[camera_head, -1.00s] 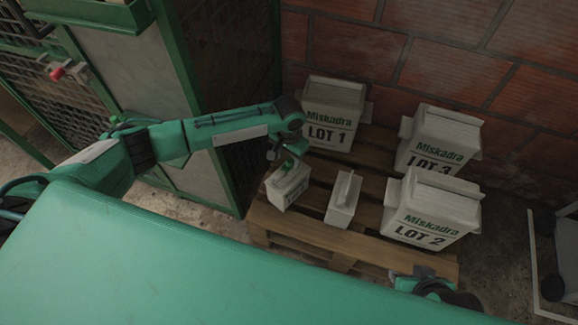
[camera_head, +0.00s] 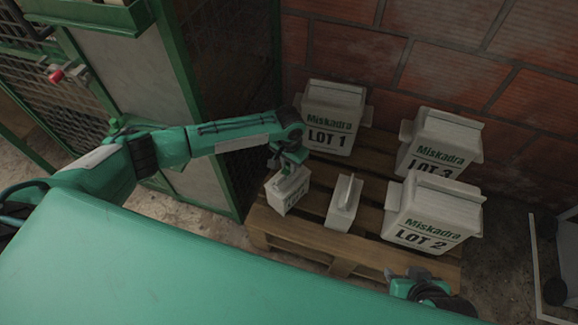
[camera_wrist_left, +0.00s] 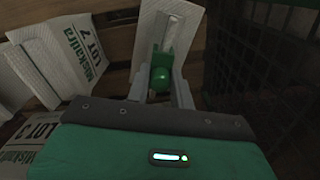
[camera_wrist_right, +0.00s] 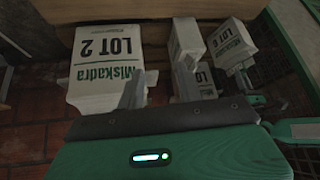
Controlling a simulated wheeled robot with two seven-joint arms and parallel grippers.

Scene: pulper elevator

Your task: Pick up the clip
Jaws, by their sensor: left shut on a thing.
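The green clip (camera_wrist_left: 163,62) shows in the left wrist view between the fingers of my left gripper (camera_wrist_left: 161,90), at the top of a small white box (camera_wrist_left: 147,30). My left gripper is shut on the clip. In the head view, my left gripper (camera_head: 289,161) is right over that small box (camera_head: 287,192) at the pallet's left end and hides the clip there. My right gripper (camera_wrist_right: 160,88) has its fingers apart and empty in the right wrist view. In the head view, my right gripper (camera_head: 402,280) is near the pallet's front right corner.
A second small white box (camera_head: 341,208) stands right of the first on the wooden pallet (camera_head: 308,238). Larger boxes LOT 1 (camera_head: 330,118), LOT 3 (camera_head: 440,142) and LOT 2 (camera_head: 428,213) stand around. A green-framed mesh cage (camera_head: 233,95) is close on the left; a brick wall is behind.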

